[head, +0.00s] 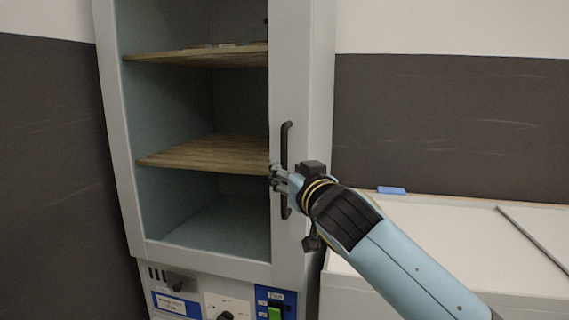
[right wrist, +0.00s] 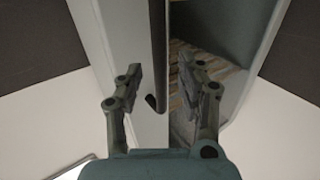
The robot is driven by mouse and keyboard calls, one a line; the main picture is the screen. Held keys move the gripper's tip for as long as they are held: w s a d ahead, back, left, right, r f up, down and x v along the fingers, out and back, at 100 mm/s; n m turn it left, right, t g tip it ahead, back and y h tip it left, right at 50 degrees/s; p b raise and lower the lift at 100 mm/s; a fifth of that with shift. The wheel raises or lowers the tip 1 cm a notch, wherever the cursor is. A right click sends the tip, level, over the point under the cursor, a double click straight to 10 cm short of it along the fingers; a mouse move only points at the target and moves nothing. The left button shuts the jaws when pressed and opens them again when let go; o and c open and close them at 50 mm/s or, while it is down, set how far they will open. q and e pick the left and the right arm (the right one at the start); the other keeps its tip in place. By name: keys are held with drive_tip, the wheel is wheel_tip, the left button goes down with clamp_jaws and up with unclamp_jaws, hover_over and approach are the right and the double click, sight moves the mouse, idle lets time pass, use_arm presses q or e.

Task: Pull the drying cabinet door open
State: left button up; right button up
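The drying cabinet door (head: 289,90) is a pale grey frame around a large clear opening or pane, and it looks shut. Its black vertical handle (head: 286,135) is on the right side; it also shows in the right wrist view (right wrist: 158,50). My right gripper (head: 276,178) is at the handle's lower half and partly covers it. In the right wrist view my right gripper (right wrist: 162,82) is open, with the handle's lower end between the lines of its two fingers. I cannot tell whether either finger touches it. My left gripper is not in view.
Wooden shelves (head: 205,153) show inside the cabinet. A control panel (head: 226,306) with a green switch (head: 275,313) is below the door. A white worktop (head: 430,225) with a small blue item (head: 391,190) stands to the right. A dark wall band runs behind.

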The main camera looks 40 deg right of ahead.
sight(286, 169)
drive_tip(key=shift+x, duration=1.65)
drive_tip(key=shift+c, duration=0.3)
clamp_jaws()
